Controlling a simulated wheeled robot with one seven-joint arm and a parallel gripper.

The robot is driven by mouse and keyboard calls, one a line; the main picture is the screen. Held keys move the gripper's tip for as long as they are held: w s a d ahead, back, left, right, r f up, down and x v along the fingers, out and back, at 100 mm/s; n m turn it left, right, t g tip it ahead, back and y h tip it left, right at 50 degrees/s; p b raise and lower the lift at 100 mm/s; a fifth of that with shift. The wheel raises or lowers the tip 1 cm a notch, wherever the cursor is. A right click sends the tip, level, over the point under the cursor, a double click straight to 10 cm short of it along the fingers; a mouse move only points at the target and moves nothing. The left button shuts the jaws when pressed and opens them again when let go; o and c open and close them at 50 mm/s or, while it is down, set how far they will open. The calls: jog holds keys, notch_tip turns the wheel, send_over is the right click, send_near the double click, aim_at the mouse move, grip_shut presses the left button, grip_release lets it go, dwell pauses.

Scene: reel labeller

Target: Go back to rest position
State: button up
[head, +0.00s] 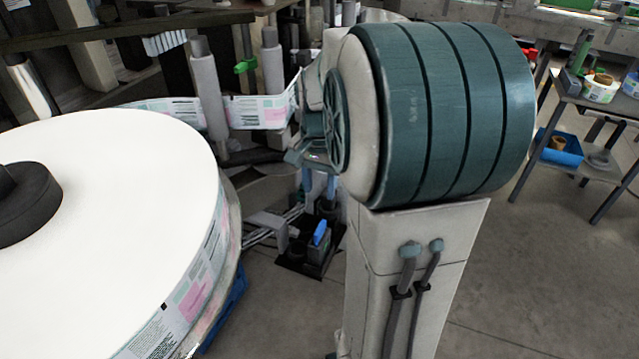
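My gripper is not in view, and I cannot make out any part of my arm. A large white reel (120,190) of printed labels fills the left side, with a black hub (22,203) at its centre. A teal ribbed drum (455,110) sits on a pale column (412,285) in the middle right. The drum and column hide part of the space behind them.
Grey upright rollers (207,95) guide a printed label web (258,112) behind the reel. A table (600,103) with label rolls stands at the far right, a blue bin (559,148) on its lower shelf. Grey floor (540,270) is clear at right.

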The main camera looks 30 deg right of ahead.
dwell(0.3)
jog(key=s+a+r+n+t, duration=0.1)
jog(key=s+a+n+t, duration=0.2)
jog(key=s+a+n, duration=0.7)
jog(key=shift+s+a, duration=1)
jog(key=shift+s, duration=0.15)
